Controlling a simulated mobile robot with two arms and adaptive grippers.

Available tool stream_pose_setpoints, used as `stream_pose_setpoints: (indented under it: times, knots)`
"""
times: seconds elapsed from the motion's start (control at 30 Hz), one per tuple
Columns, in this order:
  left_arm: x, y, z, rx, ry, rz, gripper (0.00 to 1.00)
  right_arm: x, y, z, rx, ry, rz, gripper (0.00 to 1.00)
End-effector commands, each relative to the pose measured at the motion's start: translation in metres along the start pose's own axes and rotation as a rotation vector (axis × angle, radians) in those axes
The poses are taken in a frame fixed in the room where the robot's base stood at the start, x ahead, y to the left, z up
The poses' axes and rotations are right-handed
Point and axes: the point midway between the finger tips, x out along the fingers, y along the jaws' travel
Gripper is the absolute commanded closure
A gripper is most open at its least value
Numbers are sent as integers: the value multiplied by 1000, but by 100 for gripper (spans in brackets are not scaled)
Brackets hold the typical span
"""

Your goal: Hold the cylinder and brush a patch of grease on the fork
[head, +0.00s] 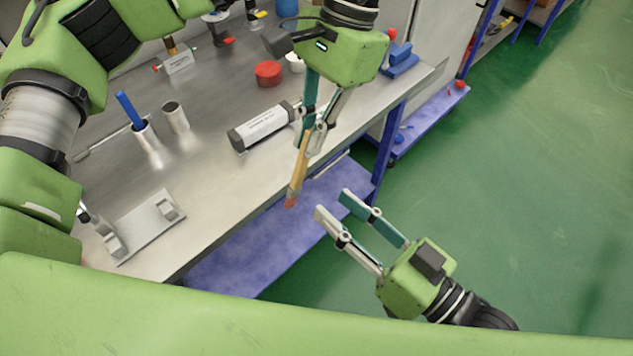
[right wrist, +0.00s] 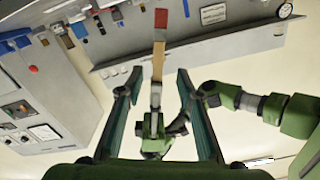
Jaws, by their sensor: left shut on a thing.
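My left gripper (head: 313,135) is shut on a brush (head: 298,172) with a wooden handle and a reddish tip, which points down beyond the table's front edge. The brush also shows in the right wrist view (right wrist: 158,65). My right gripper (head: 331,203) is open and empty, lower and to the right of the brush, off the table; its spread fingers show in the right wrist view (right wrist: 155,100). A grey cylinder (head: 263,127) with dark ends and a printed label lies on the table behind the brush. I cannot make out the fork or any grease patch.
The metal table (head: 215,160) holds a plate with two raised blocks (head: 146,226), a cup with a blue-handled tool (head: 150,145), another metal cup (head: 176,117), a red round tin (head: 268,73) and blue blocks (head: 401,60). A blue lower shelf (head: 255,235) juts out below. Green floor is clear at right.

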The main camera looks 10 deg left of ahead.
Motion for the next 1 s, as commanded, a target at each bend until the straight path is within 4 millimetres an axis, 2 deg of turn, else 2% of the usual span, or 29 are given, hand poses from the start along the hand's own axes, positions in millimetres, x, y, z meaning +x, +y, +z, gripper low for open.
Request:
stream_pose_setpoints:
  times: [0.4,0.6,0.8,1.0]
  knots:
    - [0,0,0,0,0,0,100,69,0,-2,0,5,0,67]
    - [0,0,0,0,0,0,100,95,0,-1,-1,3,0,67]
    - [0,0,0,0,0,0,100,106,0,0,-1,0,-1,67]
    - [0,0,0,0,0,0,100,106,0,0,-2,-1,0,67]
